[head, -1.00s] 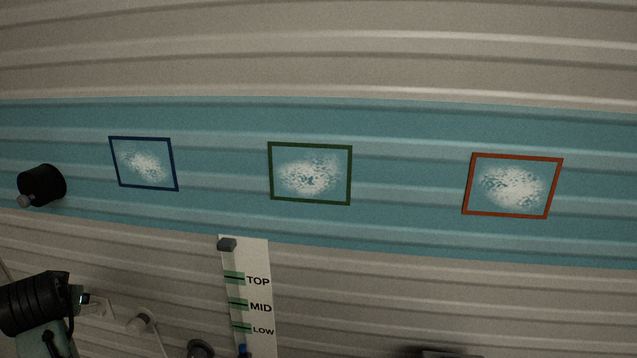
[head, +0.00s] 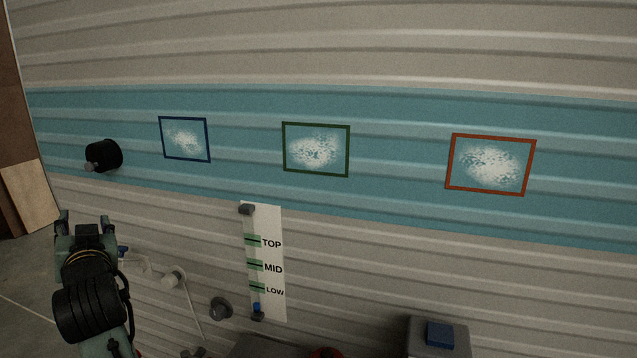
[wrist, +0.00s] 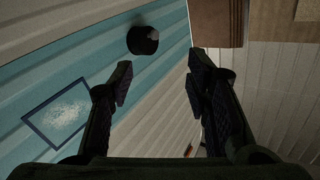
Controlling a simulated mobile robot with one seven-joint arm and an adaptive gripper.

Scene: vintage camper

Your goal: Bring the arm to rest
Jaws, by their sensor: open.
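My gripper (head: 84,222) is at the lower left of the head view, at the end of my raised arm, with its fingers pointing up and away. In the wrist view my gripper (wrist: 158,88) shows two dark fingers spread apart with nothing between them. It is open and empty, held in the air near the camper wall (head: 400,40). Part of my arm below the gripper is cut off by the picture's lower edge.
A black round fixture (head: 104,156) sticks out from the blue wall band, above my gripper. Three framed patches hang to its right. A TOP/MID/LOW level strip (head: 268,295) and a grey box with a blue top (head: 440,335) are lower. Brown panels (head: 30,195) stand left.

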